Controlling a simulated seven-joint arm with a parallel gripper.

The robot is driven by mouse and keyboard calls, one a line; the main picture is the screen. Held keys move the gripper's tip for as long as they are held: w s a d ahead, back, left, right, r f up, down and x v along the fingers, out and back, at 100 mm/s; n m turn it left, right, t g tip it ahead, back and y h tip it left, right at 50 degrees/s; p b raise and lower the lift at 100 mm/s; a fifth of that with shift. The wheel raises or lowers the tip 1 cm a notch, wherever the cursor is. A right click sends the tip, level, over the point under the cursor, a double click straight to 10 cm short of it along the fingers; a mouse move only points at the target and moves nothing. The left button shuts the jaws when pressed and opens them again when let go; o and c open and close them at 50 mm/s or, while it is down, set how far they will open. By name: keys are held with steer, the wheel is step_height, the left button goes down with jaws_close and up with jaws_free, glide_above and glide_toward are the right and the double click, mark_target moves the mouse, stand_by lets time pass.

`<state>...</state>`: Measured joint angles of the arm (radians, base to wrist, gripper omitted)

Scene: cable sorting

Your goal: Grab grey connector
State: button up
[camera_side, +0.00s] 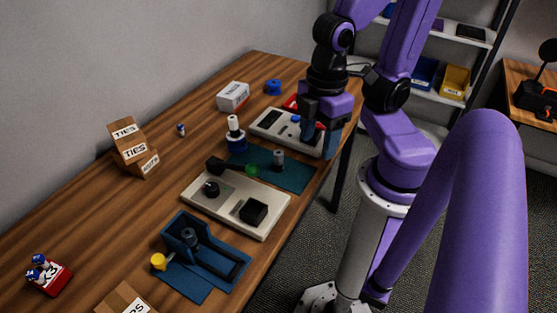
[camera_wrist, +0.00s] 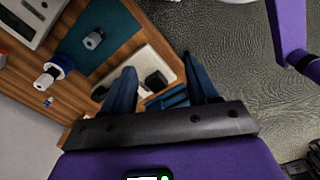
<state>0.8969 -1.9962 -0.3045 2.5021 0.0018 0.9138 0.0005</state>
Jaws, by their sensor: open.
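A small grey cylindrical connector (camera_side: 278,158) stands on a teal mat (camera_side: 297,177) in the side view. In the wrist view the grey connector (camera_wrist: 94,39) is at the upper left, outside the space between my fingers. My gripper (camera_side: 319,140) is above and to the right of the connector in the side view, near the table's right edge. Its two blue fingers (camera_wrist: 160,72) are apart with nothing between them. The gripper hides part of the grey panel behind it.
Boxes stand farther left.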

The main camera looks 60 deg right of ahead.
stand_by(0.4)
steer(key=n+t+h, duration=0.9)
steer(key=n+h, duration=0.1)
steer(key=n, duration=0.4)
glide_toward(280, 159)
steer(key=x, duration=0.3)
steer(key=shift+w+f, duration=0.25)
steer(key=shift+f, duration=0.1)
steer(key=x, duration=0.4)
steer(key=shift+s+d+r, duration=0.1)
steer(key=shift+d+r, duration=0.1)
steer(key=shift+d, duration=0.1)
steer(key=shift+w+d+f, duration=0.25)
steer(key=shift+w+d, duration=0.1)
steer(key=shift+w, duration=0.1)
jaws_close()
